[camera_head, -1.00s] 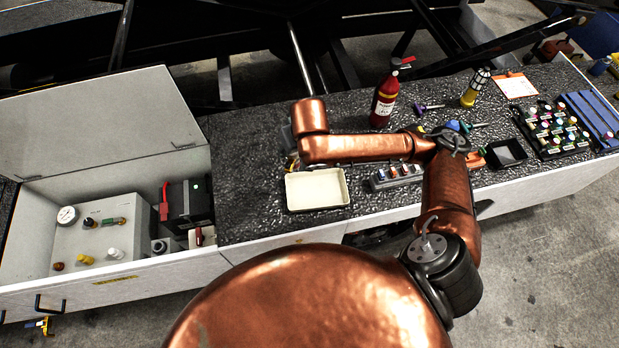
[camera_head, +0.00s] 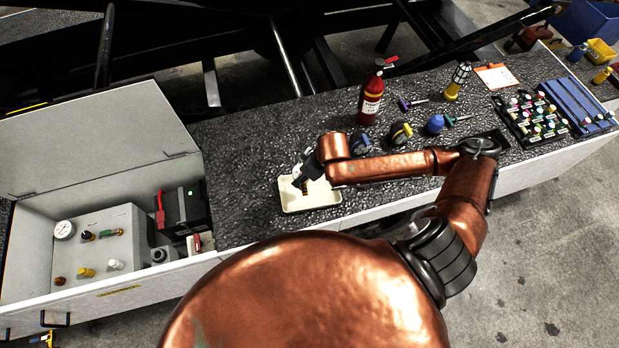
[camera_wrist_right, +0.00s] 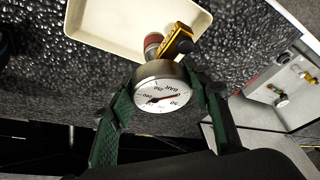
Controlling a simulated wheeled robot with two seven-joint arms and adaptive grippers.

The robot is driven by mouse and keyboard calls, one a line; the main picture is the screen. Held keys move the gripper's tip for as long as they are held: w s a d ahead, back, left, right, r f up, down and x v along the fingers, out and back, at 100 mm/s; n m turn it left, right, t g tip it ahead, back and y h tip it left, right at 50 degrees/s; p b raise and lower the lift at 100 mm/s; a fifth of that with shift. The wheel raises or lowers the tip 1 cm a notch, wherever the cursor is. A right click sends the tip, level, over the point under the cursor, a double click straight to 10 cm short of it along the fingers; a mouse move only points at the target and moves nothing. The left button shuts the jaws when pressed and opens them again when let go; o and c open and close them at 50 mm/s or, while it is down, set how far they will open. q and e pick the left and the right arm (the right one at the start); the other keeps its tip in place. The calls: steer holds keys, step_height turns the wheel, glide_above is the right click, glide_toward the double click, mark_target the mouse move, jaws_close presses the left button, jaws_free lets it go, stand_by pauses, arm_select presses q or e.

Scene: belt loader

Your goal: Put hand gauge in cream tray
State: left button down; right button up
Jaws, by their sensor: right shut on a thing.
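The cream tray (camera_head: 328,197) lies on the dark speckled worktop; part of it also shows at the top of the right wrist view (camera_wrist_right: 110,20). My right gripper (camera_head: 302,182) is above the left part of the tray. In the wrist view my right gripper (camera_wrist_right: 160,95) is shut on the hand gauge (camera_wrist_right: 162,92), its green-padded fingers on either side of the round white dial. The gauge's red-brown stem and yellow tag overlap the tray's edge in that view. In the head view the gauge is mostly hidden by the gripper. My left gripper is out of view.
A red fire extinguisher (camera_head: 371,97), a yellow lamp (camera_head: 457,82) and a blue-topped item (camera_head: 435,123) stand behind my arm. A rack of coloured knobs (camera_head: 540,115) is at right. An open white box (camera_head: 100,262) with fittings is at left. Worktop left of the tray is clear.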

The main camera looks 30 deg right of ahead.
steer(key=shift+w+d+f, duration=0.25)
steer(key=shift+d+f, duration=0.2)
steer(key=shift+f, duration=0.1)
steer(key=shift+w+d+f, duration=0.2)
steer(key=shift+d+f, duration=0.25)
steer(key=shift+f, duration=0.1)
steer(key=f, duration=0.2)
steer(key=d+f, duration=0.1)
steer(key=f, duration=0.1)
steer(key=shift+f, duration=0.3)
steer(key=o, duration=1.3)
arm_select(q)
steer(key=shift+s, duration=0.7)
arm_select(e)
steer(key=shift+o, duration=1.1)
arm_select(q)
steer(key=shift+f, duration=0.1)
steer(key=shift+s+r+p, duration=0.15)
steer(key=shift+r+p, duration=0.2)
arm_select(e)
steer(key=v, duration=1.2)
